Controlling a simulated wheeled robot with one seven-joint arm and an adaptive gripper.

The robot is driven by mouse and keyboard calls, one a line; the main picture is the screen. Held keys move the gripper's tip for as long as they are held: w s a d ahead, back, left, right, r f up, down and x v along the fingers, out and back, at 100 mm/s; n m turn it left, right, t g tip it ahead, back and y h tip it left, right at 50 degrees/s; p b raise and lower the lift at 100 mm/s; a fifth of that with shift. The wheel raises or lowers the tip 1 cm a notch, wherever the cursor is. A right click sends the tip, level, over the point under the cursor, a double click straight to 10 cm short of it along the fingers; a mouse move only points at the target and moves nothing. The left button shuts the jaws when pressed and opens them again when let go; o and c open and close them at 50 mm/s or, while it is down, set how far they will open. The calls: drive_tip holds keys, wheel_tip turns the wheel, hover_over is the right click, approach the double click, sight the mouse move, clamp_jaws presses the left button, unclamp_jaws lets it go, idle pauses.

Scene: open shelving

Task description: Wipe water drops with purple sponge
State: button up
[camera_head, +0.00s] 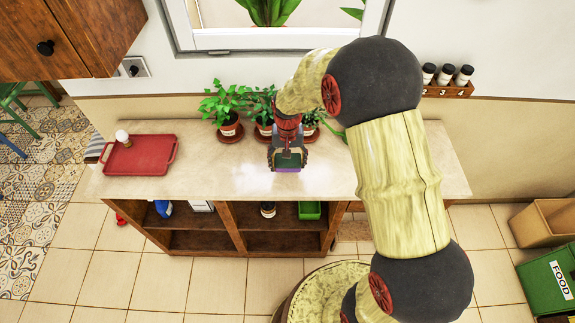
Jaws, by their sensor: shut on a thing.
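My gripper (287,153) is over the front middle of the pale countertop (215,177). It is shut on the purple sponge (288,169), which has a green upper layer and a purple lower edge. The sponge is at or just above the counter surface; I cannot tell whether it touches. No water drops can be made out clearly; the counter has faint pale, glossy patches. My arm hides part of the counter's right side.
Potted plants (228,122) stand along the counter's back, close behind my gripper. A red tray (141,155) with a white-topped item lies at the left end. Spice jars (447,75) sit on a wall rack. The counter between tray and gripper is clear.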

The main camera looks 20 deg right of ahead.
drive_tip(key=shift+d+r+p, duration=0.1)
drive_tip(key=shift+r+p, duration=0.95)
drive_tip(key=shift+r, duration=0.85)
